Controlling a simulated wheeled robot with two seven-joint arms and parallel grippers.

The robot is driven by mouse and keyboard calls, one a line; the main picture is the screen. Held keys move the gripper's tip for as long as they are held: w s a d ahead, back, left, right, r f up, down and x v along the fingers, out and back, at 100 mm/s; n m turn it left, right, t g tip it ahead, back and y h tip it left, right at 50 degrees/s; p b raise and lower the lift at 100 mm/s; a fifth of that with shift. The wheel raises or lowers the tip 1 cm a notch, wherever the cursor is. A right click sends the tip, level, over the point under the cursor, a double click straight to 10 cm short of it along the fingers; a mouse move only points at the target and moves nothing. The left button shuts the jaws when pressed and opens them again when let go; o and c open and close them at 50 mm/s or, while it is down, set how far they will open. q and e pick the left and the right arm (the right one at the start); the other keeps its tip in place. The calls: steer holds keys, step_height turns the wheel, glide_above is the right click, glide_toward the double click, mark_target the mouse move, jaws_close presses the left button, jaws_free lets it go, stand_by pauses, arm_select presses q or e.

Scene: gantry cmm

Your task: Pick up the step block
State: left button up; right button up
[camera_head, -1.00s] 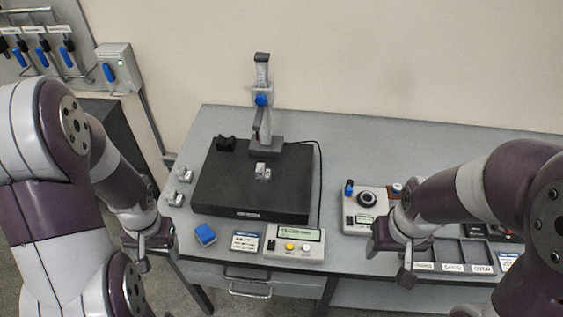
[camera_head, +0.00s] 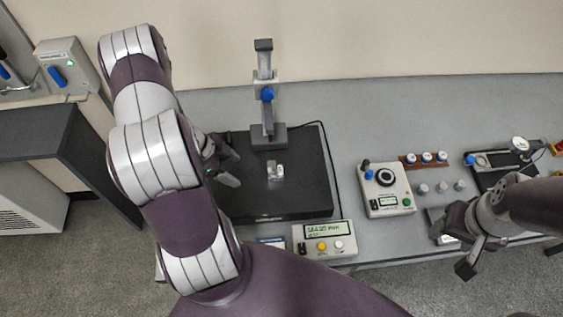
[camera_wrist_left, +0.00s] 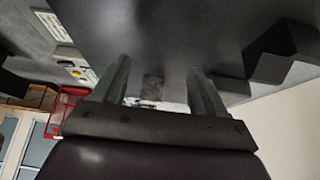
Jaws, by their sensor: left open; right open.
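A small silvery block (camera_head: 275,170), which looks like the step block, sits on the black surface plate (camera_head: 318,190) in front of the gauge stand. My left gripper (camera_head: 232,163) is open and empty over the left part of the plate, left of the block and apart from it. My right gripper (camera_head: 452,248) is open and empty near the table's front edge at the right.
A gauge stand (camera_head: 267,100) rises behind the block. A dark notched block (camera_wrist_left: 285,50) shows in the left wrist view. A display box (camera_head: 325,240) stands in front of the plate, and a dial box (camera_head: 386,190) right of it. My left arm hides the table's left end.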

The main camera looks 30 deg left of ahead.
mark_target(276, 166)
arm_select(q)
steer(key=w+d, duration=0.2)
steer(key=d, duration=0.1)
steer(key=w+d+p, duration=0.1)
steer(key=w+d, duration=0.1)
steer(key=d, duration=0.1)
steer(key=w+d+p, duration=0.1)
steer(key=w+d, duration=0.1)
steer(key=d, duration=0.2)
steer(key=shift+d+f, duration=0.2)
steer(key=shift+f, duration=0.15)
steer(key=shift+w+f, duration=0.1)
steer(key=shift+f, duration=0.05)
steer(key=c, duration=1.3)
steer(key=shift+o, duration=0.2)
steer(key=shift+p, duration=0.35)
